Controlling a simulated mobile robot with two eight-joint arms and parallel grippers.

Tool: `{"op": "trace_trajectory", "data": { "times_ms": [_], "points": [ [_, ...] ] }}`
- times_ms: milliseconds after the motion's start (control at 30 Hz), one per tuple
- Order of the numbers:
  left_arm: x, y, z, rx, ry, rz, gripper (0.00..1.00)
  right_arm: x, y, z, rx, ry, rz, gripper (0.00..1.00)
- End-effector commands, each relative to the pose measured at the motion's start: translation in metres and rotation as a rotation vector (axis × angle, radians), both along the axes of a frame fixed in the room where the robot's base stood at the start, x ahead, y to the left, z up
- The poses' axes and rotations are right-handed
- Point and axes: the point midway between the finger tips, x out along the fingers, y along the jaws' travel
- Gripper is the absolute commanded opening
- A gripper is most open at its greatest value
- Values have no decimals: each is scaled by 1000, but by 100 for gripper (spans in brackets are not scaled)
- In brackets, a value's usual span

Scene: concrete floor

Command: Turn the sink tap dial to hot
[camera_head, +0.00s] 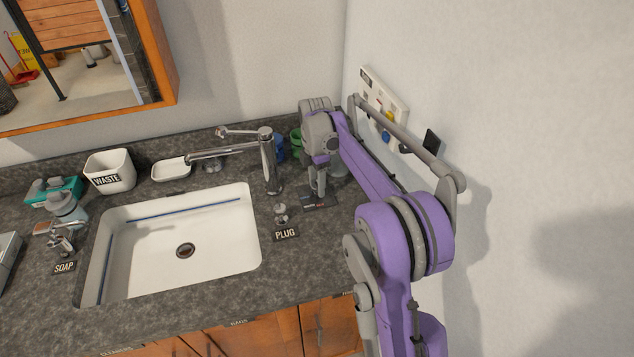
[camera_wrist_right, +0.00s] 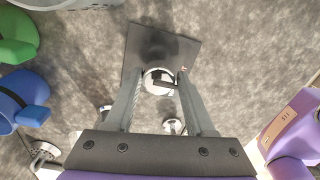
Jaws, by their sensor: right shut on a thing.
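The tap dial (camera_wrist_right: 160,80) is a round chrome knob with a dark pointer bar on its top. It sits on a dark square plate (camera_wrist_right: 160,48) that has a small red mark by my right fingertip. My right gripper (camera_wrist_right: 160,76) comes down from above, with one finger on each side of the knob, shut on it. In the head view my right gripper (camera_head: 317,186) is over the plate (camera_head: 318,201), right of the tall chrome tap (camera_head: 268,163); there the gripper hides the knob. The white sink basin (camera_head: 200,215) lies to the left. My left gripper is out of view.
A blue mug (camera_wrist_right: 22,98) and a green mug (camera_wrist_right: 14,38) stand close to the dial. A chrome plug knob (camera_head: 281,213) is just left of the plate. The wall with a switch panel (camera_head: 384,98) is close on the right. A waste bin (camera_head: 110,168) stands back left.

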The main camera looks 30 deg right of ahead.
Motion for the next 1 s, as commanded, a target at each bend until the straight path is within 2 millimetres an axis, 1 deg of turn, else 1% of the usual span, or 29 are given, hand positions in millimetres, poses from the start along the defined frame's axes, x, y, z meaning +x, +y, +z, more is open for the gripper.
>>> {"op": "trace_trajectory", "data": {
  "times_ms": [233,267,300,367,400,633,767,867,1000],
  "points": [
    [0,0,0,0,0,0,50,2,-1,1,-2,-8,0,0],
    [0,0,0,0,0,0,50,2,-1,1,-2,-7,0,60],
    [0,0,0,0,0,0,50,2,-1,1,-2,-7,0,67],
    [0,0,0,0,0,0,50,2,-1,1,-1,-6,0,78],
    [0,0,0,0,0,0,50,2,0,0,-1,-5,0,79],
    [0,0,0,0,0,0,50,1,0,0,0,-3,0,79],
    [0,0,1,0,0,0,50,1,0,6,0,-3,-1,79],
    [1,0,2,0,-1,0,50,2,0,20,0,-3,-1,79],
    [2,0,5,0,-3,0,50,3,0,50,0,-3,-1,79]
  ]
}}
